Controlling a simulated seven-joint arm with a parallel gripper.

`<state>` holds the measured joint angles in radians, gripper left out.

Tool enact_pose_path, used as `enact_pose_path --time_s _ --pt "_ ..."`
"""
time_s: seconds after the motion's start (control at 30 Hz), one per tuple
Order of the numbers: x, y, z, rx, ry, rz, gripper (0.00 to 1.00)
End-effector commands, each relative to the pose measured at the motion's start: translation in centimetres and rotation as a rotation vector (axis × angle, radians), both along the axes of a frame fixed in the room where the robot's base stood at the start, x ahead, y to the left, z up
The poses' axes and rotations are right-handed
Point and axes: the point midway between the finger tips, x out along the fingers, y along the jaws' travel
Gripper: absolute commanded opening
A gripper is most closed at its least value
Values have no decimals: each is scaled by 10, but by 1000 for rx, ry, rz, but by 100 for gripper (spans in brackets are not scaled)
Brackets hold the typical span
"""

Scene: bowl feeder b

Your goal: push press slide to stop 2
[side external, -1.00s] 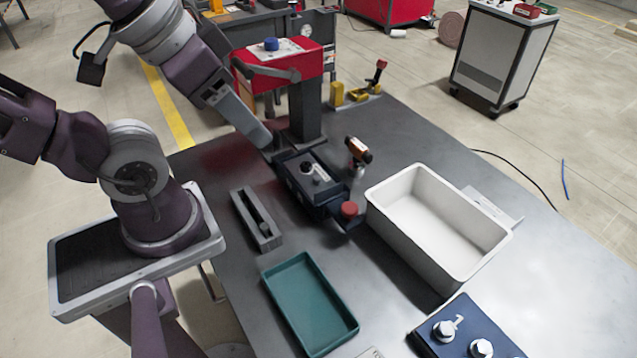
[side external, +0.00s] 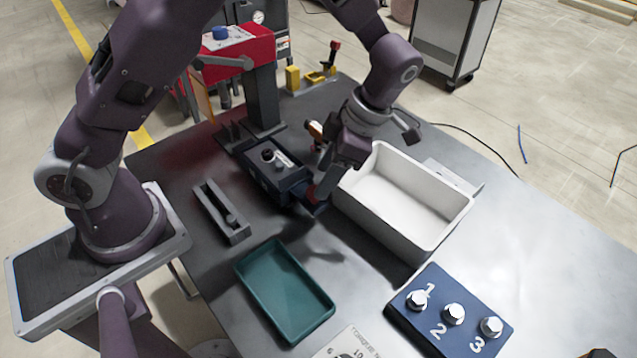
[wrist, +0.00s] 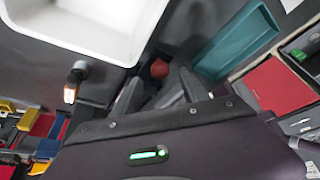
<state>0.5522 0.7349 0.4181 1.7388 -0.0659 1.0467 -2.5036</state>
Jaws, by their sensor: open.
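A dark blue block (side external: 272,165) with knobs on top sits in front of the red press (side external: 238,50); it appears to be the press slide. A red knob (side external: 312,191) stands at its near right end and is partly covered by my gripper (side external: 322,188). The wrist view shows the red knob (wrist: 159,68) just beyond and between the two spread fingertips (wrist: 155,88). My gripper is open, pointing down at the knob; I cannot tell whether it touches it. Numbered stop marks cannot be made out on the slide.
A white bin (side external: 405,205) stands close to the right of my gripper. A grey slotted block (side external: 221,212) and a green tray (side external: 285,290) lie in front. A blue panel (side external: 450,315) numbered 1 to 3 is at the front right. An orange-topped post (side external: 315,130) stands behind.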

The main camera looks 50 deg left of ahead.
Motion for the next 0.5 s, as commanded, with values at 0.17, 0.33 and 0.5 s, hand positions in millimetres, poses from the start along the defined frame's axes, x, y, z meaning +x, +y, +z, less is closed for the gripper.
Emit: enact_pose_path --time_s 0.17,0.33,0.5 --pt "-9 8 -27 -1 2 0 52" --pt "-10 10 -35 -1 0 -2 52" --pt "-10 10 -34 -2 -1 -2 50"
